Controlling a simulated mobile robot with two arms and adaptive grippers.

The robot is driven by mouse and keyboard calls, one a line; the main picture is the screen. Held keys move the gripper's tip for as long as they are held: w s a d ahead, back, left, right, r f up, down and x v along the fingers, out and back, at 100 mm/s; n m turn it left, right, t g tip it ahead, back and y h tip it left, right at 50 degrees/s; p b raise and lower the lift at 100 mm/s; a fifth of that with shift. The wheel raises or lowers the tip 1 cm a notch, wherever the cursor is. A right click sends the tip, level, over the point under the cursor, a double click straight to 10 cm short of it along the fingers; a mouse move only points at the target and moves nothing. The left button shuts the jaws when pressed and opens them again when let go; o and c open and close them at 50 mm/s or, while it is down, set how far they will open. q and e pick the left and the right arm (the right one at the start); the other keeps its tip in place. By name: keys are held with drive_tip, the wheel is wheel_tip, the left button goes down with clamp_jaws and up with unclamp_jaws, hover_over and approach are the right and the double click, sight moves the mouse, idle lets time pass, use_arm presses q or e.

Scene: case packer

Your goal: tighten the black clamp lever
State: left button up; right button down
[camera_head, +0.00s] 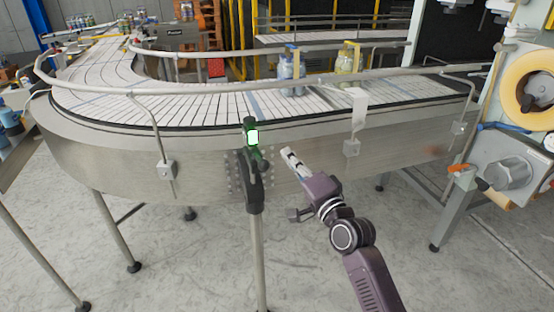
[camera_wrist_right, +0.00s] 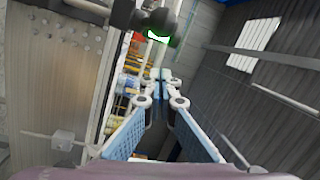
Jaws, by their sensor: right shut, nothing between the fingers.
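A black clamp (camera_head: 255,172) sits on top of a grey post in front of the curved conveyor's side in the head view. A dark sensor-like unit with a lit green and white face (camera_head: 252,137) is on it. I cannot clearly tell the lever apart from the clamp body. My right gripper (camera_head: 288,156) is shut and empty, just right of the clamp and apart from it. In the right wrist view its fingertips (camera_wrist_right: 160,76) are together, below the green-lit dark unit (camera_wrist_right: 158,37). My left gripper is not in view.
The curved conveyor (camera_head: 200,110) with its guide rail (camera_head: 210,87) runs behind the clamp. Bottles (camera_head: 290,72) stand on its belt. A machine with a yellow tape roll (camera_head: 540,85) and an orange handle (camera_head: 461,168) stands at right. The floor in front is clear.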

sight(260, 160)
drive_tip(key=a, duration=0.1)
drive_tip(key=a+p, duration=0.1)
drive_tip(key=s+a+f+p, duration=0.1)
drive_tip(key=shift+s+a+f, duration=0.1)
drive_tip(key=shift+a, duration=0.15)
idle(0.4)
